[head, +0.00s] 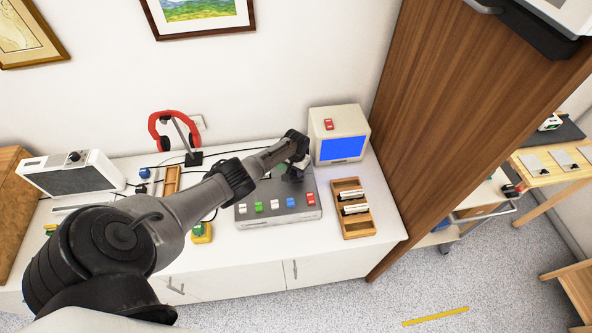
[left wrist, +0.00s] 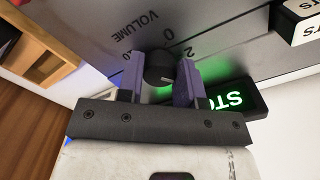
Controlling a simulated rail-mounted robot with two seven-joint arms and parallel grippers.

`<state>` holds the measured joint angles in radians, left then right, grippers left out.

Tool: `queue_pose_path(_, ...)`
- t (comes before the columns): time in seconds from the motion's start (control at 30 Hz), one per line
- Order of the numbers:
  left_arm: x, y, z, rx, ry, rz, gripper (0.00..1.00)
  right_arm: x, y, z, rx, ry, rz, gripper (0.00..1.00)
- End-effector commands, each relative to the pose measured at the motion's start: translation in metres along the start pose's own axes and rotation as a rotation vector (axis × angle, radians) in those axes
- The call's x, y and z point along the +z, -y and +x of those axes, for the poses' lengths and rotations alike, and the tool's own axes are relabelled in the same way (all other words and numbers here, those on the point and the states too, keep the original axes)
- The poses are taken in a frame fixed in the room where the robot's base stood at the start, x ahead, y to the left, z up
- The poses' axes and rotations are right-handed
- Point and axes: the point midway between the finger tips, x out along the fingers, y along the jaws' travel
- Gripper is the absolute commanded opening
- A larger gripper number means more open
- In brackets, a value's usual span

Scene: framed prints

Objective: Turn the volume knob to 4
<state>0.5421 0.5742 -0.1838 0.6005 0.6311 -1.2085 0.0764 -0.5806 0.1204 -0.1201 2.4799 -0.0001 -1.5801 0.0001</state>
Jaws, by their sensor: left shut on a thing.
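My left gripper (head: 294,173) reaches down over the back right of a grey control panel (head: 257,211) on the white counter. In the left wrist view the gripper (left wrist: 162,76) is shut on the dark round volume knob (left wrist: 160,65), with a purple-grey finger on each side. Where the knob points cannot be told clearly. The arm hides the knob in the head view. My right gripper is not in view.
Several coloured switches line the panel's front, including a red one (head: 310,199). A box with a blue screen (head: 341,148) stands behind right, and a wooden tray (head: 352,225) lies right of the panel. A lit green sign (left wrist: 236,101) is close by the right finger.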

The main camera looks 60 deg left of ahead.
Motion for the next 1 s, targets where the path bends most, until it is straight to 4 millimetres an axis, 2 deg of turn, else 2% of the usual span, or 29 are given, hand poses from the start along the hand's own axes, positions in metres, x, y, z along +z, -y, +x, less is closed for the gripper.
queue_pose_path(0.4,-0.0005,0.0005,-0.0002,0.000,-0.002,0.167,0.10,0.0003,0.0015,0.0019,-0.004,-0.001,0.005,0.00)
queue_pose_path(0.97,-0.0005,0.0003,-0.0005,0.000,-0.002,0.189,0.10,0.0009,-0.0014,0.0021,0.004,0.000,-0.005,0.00)
queue_pose_path(1.0,-0.0006,0.0003,-0.0005,0.000,-0.002,0.189,0.36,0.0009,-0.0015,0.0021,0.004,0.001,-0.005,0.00)
